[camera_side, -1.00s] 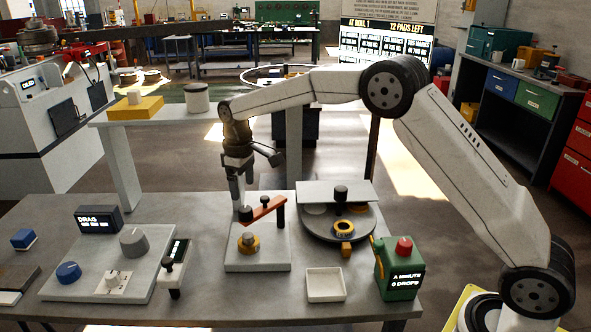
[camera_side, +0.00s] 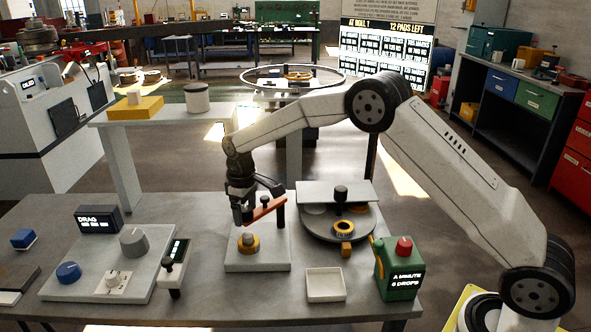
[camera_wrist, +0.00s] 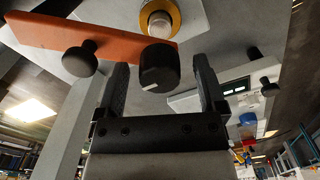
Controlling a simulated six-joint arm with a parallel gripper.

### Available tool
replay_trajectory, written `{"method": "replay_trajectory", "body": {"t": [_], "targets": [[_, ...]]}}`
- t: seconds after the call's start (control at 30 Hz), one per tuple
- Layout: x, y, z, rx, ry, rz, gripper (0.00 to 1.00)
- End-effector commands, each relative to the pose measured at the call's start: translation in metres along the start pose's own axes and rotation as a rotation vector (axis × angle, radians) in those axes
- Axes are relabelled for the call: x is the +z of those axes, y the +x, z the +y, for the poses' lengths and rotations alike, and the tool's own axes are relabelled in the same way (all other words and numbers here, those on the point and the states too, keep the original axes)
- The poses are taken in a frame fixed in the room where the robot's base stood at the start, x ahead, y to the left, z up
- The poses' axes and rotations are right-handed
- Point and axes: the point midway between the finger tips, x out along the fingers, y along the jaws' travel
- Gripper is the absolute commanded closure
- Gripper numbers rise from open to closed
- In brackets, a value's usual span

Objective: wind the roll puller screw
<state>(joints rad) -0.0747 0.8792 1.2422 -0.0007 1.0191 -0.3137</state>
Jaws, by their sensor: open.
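A grey plate (camera_side: 277,257) on the bench bears an orange bar (camera_side: 266,208) on a dark post (camera_side: 282,211) and a brass ring with a pale centre (camera_side: 248,243). In the wrist view the orange bar (camera_wrist: 40,32) carries a small black knob (camera_wrist: 80,58). A black cylinder with a white mark (camera_wrist: 158,67) shows at the bar's end. My gripper (camera_wrist: 162,80) is open, with one finger on each side of this cylinder; contact cannot be told. In the side view my gripper (camera_side: 241,218) is at the bar's left end and hides the cylinder. Which part is the roll puller screw is not labelled.
A round dark turntable (camera_side: 310,231) under a grey plate stands to the right. In front are a white tray (camera_side: 325,285) and a green can (camera_side: 400,274). A control panel (camera_side: 140,283) with knobs lies left. A raised shelf (camera_side: 160,116) stands behind.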

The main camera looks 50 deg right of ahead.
Motion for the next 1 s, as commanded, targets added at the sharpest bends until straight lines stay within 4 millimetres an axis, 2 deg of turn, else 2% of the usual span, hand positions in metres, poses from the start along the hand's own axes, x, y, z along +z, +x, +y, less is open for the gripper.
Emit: {"method": "replay_trajectory", "body": {"t": [0.1,0.13,0.3,0.4,0.73,1.0], "targets": [[0.0,-0.0001,0.0,0.0,0.0,0.0,0.11],[0.0,-0.0001,0.0,0.0,0.0,0.0,0.17],[-0.0001,-0.0004,0.0,0.0,0.0,0.0,0.71],[-0.0001,-0.0005,0.0,0.0,0.0,0.0,1.0],[-0.0003,-0.0008,-0.0001,0.0,-0.029,0.001,1.0],[-0.0006,-0.001,-0.0001,-0.001,-0.15,0.0,1.0]]}}
